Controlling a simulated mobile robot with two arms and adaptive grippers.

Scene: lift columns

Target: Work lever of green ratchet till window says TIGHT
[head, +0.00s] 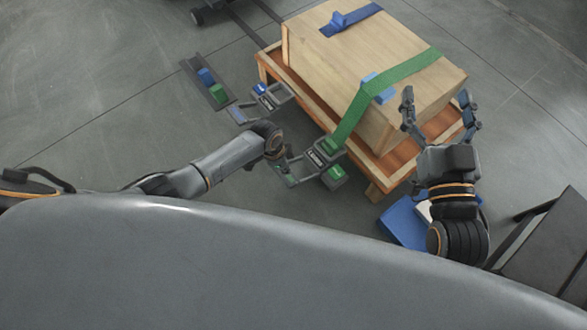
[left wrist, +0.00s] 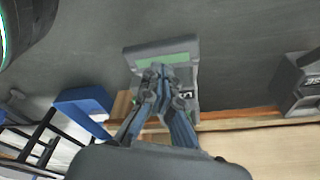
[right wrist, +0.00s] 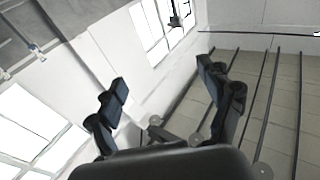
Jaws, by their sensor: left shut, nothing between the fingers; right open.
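The green ratchet (head: 322,158) sits at the near left edge of the crate's pallet, at the lower end of the green strap (head: 400,74). Its lever (head: 285,174) sticks out to the left, and its green-marked end bar (left wrist: 165,59) shows in the left wrist view. A small pale window shows on the ratchet, but I cannot read its word. My left gripper (head: 279,158) is shut and empty at the lever; its fingertips (left wrist: 159,78) overlap the lever in the left wrist view, contact unclear. My right gripper (head: 437,97) is open and empty above the crate's right side.
A wooden crate (head: 340,60) stands on a pallet (head: 393,170). A blue ratchet (head: 270,97) is further back, with a blue strap (head: 350,20) on the crate. A dark strip (head: 196,77) with blue and green blocks lies left. A blue object (head: 402,222) is on the floor.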

